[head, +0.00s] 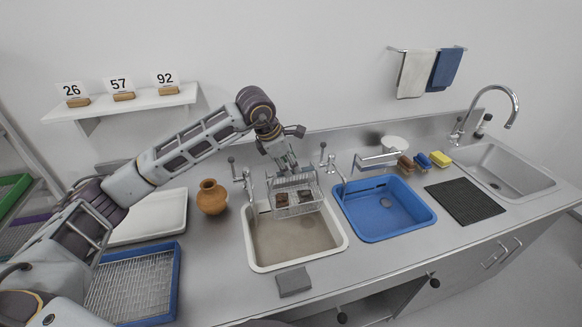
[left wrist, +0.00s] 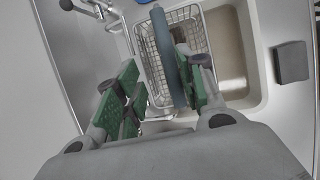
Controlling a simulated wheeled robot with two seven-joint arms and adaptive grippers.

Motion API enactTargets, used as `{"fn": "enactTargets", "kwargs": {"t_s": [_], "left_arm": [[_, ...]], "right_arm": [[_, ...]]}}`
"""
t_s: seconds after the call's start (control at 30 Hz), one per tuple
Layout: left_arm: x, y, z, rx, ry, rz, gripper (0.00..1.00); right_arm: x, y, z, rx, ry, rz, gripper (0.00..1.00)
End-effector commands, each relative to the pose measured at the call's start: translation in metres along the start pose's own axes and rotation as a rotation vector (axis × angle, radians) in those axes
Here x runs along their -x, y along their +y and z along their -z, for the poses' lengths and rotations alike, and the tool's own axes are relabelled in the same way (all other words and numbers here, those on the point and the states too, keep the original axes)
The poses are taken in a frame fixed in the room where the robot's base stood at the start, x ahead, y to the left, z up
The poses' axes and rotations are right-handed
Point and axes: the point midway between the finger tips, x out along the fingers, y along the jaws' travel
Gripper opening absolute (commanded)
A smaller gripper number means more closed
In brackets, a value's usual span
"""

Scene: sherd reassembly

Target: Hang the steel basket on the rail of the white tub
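The steel basket (head: 297,197) is a wire basket with dark brown sherds inside. It is at the back of the white tub (head: 262,266), level or nearly so. In the left wrist view the basket (left wrist: 197,38) shows beside the tub's rim; I cannot tell whether its hooks bear on the rail. My left gripper (head: 287,164) is just above the basket. In the left wrist view its green-padded fingers (left wrist: 158,65) stand apart, with the basket's grey handle bar (left wrist: 165,50) between them, nearer the right finger. My right gripper is not in view.
A blue tub (head: 385,232) is right of the white one, with taps (head: 335,166) behind. A clay pot (head: 211,197) stands left, near a white tray (head: 155,222) and blue-rimmed rack (head: 176,285). A grey block (head: 293,281) lies in front.

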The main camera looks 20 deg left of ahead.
Motion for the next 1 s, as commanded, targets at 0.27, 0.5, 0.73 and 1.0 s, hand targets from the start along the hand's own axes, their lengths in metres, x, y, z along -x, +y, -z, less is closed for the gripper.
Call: {"fn": "enactTargets", "kwargs": {"t_s": [0.27,0.5,0.73,1.0], "left_arm": [[0.043,0.001,0.0,0.0,-0.002,-0.004,0.39],[0.074,0.001,0.0,0.0,-0.002,-0.002,0.39],[0.089,0.0,-0.001,0.0,-0.002,0.0,0.39],[0.09,0.0,0.0,0.0,-0.002,0.0,0.39]], "right_arm": [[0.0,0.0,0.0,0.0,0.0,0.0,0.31],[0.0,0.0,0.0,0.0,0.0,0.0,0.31],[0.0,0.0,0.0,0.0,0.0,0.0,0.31],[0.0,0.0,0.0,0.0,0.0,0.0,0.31]]}}
